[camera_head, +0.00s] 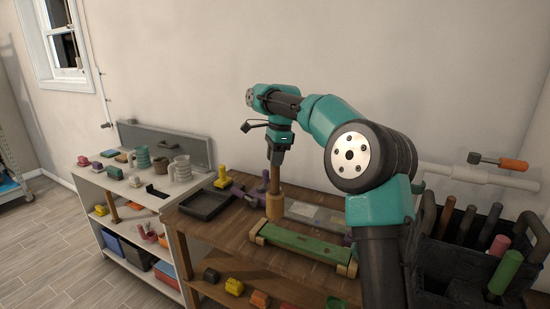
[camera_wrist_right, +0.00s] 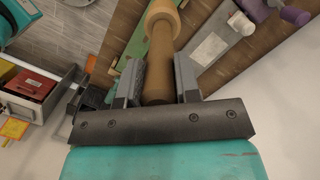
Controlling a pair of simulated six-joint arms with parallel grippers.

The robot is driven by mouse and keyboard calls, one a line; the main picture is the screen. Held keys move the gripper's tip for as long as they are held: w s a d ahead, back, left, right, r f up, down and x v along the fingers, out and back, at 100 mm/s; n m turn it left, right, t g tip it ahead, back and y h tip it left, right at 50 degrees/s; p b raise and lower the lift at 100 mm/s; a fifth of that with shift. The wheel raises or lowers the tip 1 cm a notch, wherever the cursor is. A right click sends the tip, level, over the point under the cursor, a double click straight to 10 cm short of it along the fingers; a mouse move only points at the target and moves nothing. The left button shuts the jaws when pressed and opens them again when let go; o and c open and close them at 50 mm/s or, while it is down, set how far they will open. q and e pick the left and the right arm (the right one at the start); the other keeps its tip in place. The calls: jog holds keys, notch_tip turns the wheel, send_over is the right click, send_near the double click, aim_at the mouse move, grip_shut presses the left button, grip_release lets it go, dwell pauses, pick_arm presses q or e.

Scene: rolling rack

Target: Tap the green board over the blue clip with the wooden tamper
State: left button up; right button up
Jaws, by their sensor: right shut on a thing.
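The wooden tamper (camera_head: 274,203) hangs roughly upright from my right gripper (camera_head: 277,155), which is shut on its handle. In the right wrist view, the tamper (camera_wrist_right: 161,45) runs out between both fingers, with its wider, paler head at the far end. The green board (camera_head: 303,242) lies across the front of the wooden bench, on tan end pieces. The tamper's head is just behind the board's left half in the head view; I cannot tell whether they touch. The blue clip cannot be made out. My left gripper is not in view.
A black tray (camera_head: 205,204) sits left of the board on the bench (camera_head: 190,227). Purple clamps and a grey plate (camera_head: 302,211) lie behind the board. A dark tool caddy (camera_head: 462,262) stands at right. A white shelf unit (camera_head: 116,188) with cups stands at left.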

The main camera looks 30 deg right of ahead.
aim_at(275, 173)
jog(key=shift+f, duration=2.85)
